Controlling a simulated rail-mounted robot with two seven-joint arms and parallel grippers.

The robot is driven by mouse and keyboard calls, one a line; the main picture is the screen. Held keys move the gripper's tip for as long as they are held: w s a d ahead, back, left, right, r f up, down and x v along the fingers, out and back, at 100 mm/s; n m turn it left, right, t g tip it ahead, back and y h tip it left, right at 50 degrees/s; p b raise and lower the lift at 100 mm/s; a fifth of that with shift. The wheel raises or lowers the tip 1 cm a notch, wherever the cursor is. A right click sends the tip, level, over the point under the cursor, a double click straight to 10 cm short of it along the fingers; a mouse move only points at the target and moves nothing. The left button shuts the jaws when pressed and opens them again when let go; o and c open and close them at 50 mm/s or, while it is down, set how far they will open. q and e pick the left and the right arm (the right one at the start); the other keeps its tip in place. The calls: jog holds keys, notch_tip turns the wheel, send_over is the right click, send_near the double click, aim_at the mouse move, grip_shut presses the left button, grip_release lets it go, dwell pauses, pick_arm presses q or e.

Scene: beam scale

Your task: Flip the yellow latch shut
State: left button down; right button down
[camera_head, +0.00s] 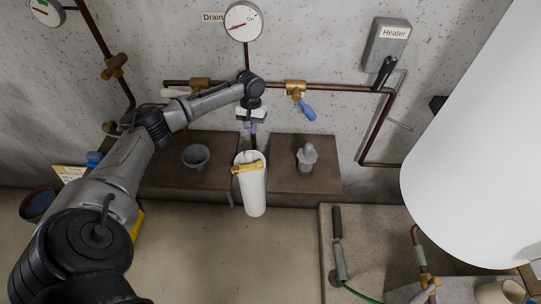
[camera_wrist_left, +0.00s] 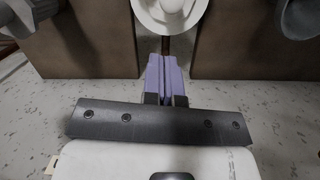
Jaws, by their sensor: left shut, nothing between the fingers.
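The yellow latch (camera_head: 247,168) sits across the front of a white upright canister (camera_head: 254,195), near its top, in the head view. It looks like a short bar lying almost level; I cannot tell its exact hinge position. My left gripper (camera_head: 252,129) is above and behind the canister, apart from the latch, pointing down. In the left wrist view its purple fingers (camera_wrist_left: 166,76) are shut with nothing between them. The canister's round white top (camera_wrist_left: 170,14) shows beyond the fingertips there; the latch is not visible in that view. My right gripper is not in view.
A copper pipe with brass valves (camera_head: 296,88) runs along the wall behind the gripper. A grey cup (camera_head: 196,156) and a grey fitting (camera_head: 307,156) stand on brown ledges either side of the canister. A large white tank (camera_head: 470,150) fills the right.

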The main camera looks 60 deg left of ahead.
aim_at(250, 168)
pick_arm(q)
jog(key=n, duration=0.1)
jog(key=d+n+h, duration=0.1)
jog(key=n, duration=0.1)
jog(key=d+n, duration=0.1)
jog(key=n, duration=0.1)
jog(key=shift+r+h, duration=0.15)
jog(key=shift+h, duration=0.15)
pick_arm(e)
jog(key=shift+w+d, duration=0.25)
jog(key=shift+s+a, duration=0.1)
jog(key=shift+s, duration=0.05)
pick_arm(q)
jog(key=p+x, duration=0.1)
jog(key=x, duration=0.7)
jog(key=shift+d+f, duration=0.1)
jog(key=shift+f, duration=0.25)
jog(key=shift+s+d+f, duration=0.1)
jog(key=shift+d+f, duration=0.05)
jog(key=shift+f, duration=0.5)
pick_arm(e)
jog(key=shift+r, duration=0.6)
